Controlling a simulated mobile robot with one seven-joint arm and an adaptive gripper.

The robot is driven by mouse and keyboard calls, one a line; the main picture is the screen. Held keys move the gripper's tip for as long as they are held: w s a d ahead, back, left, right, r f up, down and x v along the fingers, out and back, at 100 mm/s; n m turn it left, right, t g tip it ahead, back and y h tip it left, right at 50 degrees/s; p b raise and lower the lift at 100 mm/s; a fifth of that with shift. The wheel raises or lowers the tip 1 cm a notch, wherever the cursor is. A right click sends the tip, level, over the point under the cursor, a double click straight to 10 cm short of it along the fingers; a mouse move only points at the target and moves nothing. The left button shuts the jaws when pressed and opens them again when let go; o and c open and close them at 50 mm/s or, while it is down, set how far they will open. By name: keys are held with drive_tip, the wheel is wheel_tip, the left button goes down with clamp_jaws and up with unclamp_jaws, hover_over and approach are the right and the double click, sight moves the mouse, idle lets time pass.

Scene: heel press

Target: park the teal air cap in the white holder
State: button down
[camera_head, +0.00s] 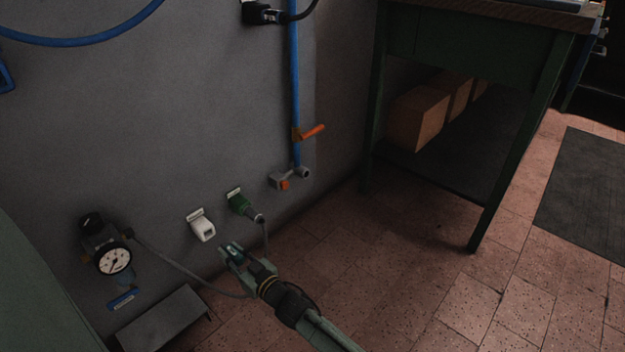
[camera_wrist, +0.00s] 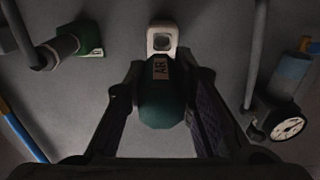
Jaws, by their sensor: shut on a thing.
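The teal air cap (camera_wrist: 165,108) is held between the two fingers of my gripper (camera_wrist: 163,88) in the wrist view. A pale label with dark letters shows at its far end. In the head view a bit of the cap (camera_head: 236,256) shows between the fingertips of my gripper (camera_head: 232,252). The white holder (camera_head: 201,226) is on the grey wall, up and left of my gripper. In the wrist view the holder (camera_wrist: 162,36) has a dark opening and lies straight beyond the cap. The cap's far end overlaps its lower edge in the picture; I cannot tell whether they touch.
A green socket (camera_head: 238,202) with a grey plug and hose sits right of the holder. A pressure gauge (camera_head: 113,260) is on the left, its hose passing behind my gripper. A low grey step (camera_head: 165,318) stands below it. A green workbench (camera_head: 480,45) is at right.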

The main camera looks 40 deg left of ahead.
drive_tip(key=shift+s+a+f, duration=0.2)
drive_tip(key=shift+s, duration=0.05)
